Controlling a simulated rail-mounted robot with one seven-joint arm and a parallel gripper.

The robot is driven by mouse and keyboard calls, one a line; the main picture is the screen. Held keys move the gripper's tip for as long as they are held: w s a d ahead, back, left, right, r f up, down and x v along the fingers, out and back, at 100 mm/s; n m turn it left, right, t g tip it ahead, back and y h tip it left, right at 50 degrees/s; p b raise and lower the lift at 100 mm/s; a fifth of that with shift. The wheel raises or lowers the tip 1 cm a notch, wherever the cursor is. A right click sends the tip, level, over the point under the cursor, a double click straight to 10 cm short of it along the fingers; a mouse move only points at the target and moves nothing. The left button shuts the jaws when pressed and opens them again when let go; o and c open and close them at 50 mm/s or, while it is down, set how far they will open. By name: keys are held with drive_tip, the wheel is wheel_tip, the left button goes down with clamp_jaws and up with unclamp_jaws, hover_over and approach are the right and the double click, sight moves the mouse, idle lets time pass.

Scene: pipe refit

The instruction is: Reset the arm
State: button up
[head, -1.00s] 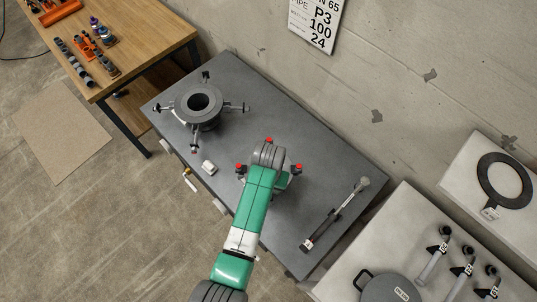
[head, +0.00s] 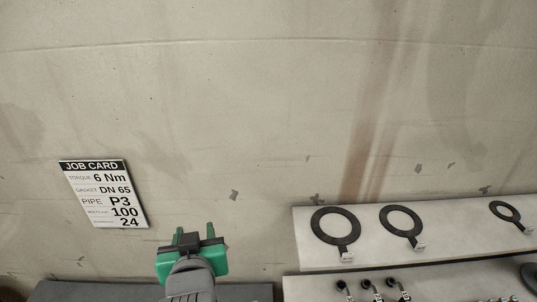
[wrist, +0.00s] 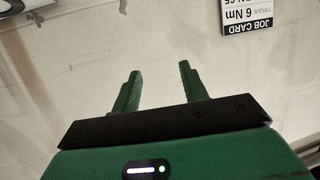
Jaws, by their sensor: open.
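My gripper (head: 201,236) is raised in front of the concrete wall, at the lower middle of the head view, with its two green fingers pointing up. In the wrist view my gripper (wrist: 160,90) shows its fingers apart, with nothing between them but bare wall. The job card (head: 104,194) hangs on the wall to the left of my gripper.
A grey bench top (head: 70,291) lies at the bottom left. A pale shelf (head: 310,256) at the right carries a large ring (head: 318,231), a second ring (head: 385,222) and a smaller ring (head: 495,213). Several black-ended tools stand below it. The wall above is clear.

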drive_tip(key=s+d+r+m+t+h, duration=0.1)
drive_tip(key=s+d+r+t, duration=0.2)
drive_tip(key=r, duration=0.7)
drive_tip(key=s+d+r+m+t+h+p, duration=0.1)
drive_tip(key=s+d+r+t, duration=0.3)
drive_tip(key=s+d+r, duration=0.3)
drive_tip(key=s+d+r+m+t+h, duration=0.1)
drive_tip(key=s+d+r+t, duration=0.3)
drive_tip(key=r, duration=1.1)
drive_tip(key=s+d, duration=0.1)
drive_tip(key=s, duration=0.1)
drive_tip(key=shift+s+d+h+p, duration=0.3)
